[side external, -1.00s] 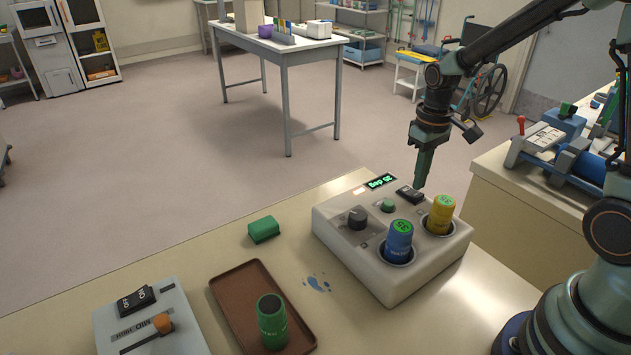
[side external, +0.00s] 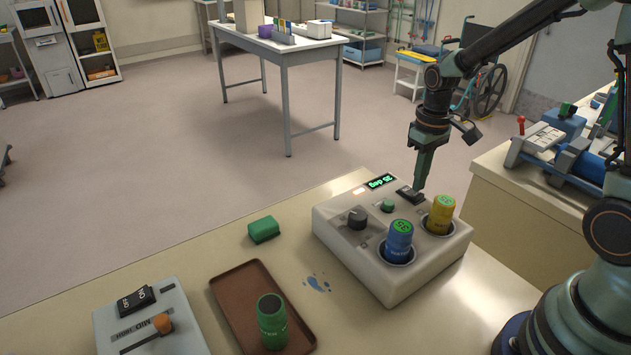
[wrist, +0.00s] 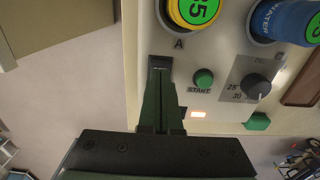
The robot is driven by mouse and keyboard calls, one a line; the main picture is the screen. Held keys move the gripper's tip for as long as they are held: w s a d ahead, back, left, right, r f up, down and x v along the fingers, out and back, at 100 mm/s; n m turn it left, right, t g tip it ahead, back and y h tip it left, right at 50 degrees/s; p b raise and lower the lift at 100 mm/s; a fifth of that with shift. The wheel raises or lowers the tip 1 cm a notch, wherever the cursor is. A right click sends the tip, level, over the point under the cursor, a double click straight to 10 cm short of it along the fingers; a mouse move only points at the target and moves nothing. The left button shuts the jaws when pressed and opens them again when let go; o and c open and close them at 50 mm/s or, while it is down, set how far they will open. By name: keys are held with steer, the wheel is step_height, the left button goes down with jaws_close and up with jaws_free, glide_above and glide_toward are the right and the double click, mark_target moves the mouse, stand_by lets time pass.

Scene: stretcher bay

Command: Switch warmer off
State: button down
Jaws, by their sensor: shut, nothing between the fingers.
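The warmer (side external: 355,246) is a pale box on the table with a lit green display (side external: 381,181). A small light (wrist: 198,114) on it glows in the wrist view. Its black rocker switch (side external: 405,194) sits at the back edge, beside the green start button (side external: 388,205). My gripper (side external: 419,188) is shut and empty, pointing down with its tips at the rocker, seemingly touching it. In the wrist view the closed fingers (wrist: 160,80) reach the dark rocker (wrist: 160,63) and cover most of it. A blue bottle (side external: 399,240) and a yellow bottle (side external: 441,213) stand in the wells.
A grey unit (side external: 165,335) with another rocker switch and an orange lever stands front left. A brown tray (side external: 232,286) holds a green bottle (side external: 271,320). A green block (side external: 264,229) and a small wet patch (side external: 318,284) lie between tray and warmer.

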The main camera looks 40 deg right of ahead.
mark_target(417, 195)
steer(key=shift+f, duration=0.75)
stand_by(0.3)
steer(key=shift+r, duration=3.5)
steer(key=shift+r, duration=0.1)
steer(key=s+a+r+t, duration=0.5)
steer(key=s+a+r, duration=0.2)
steer(key=s+r, duration=0.1)
steer(key=shift+s+a+r+t, duration=0.25)
steer(key=shift+r+t, duration=0.05)
steer(key=shift+r, duration=0.2)
